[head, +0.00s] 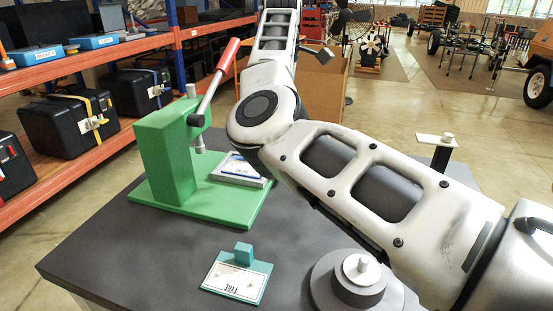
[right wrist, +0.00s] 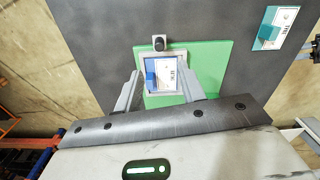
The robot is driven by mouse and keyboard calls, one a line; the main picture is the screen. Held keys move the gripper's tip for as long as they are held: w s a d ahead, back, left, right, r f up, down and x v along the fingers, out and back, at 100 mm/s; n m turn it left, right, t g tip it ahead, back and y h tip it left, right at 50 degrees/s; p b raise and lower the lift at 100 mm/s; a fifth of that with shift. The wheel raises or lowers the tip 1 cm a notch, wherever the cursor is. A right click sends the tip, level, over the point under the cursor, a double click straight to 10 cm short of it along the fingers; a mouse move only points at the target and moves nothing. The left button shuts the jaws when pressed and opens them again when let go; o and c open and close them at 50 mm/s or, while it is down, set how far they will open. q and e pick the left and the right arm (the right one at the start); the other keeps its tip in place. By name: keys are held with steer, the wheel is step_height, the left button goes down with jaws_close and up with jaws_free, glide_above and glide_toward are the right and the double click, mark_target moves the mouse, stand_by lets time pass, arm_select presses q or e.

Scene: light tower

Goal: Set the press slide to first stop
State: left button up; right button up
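The green press (head: 165,160) stands on its green base at the back left of the dark table, with a red-handled lever (head: 222,70) tilted up. A silver tray, which looks like the press slide (head: 240,178), lies on the base with a printed card in it; my right arm partly covers it. In the right wrist view the slide (right wrist: 147,88) holds the card and a blue block (right wrist: 151,72). My right gripper (right wrist: 160,78) is open, one grey finger on each side of the tray; contact cannot be told. It is hidden in the head view. My left gripper is not in view.
A teal block on a card plate (head: 238,277) lies at the table's front. A round grey stand with a white disc (head: 362,268) is right of it. A white plate on a dark post (head: 436,140) stands farther right. Shelves with black cases (head: 62,122) are behind left.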

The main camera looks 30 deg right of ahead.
step_height(320, 180, down, 13)
stand_by(0.3)
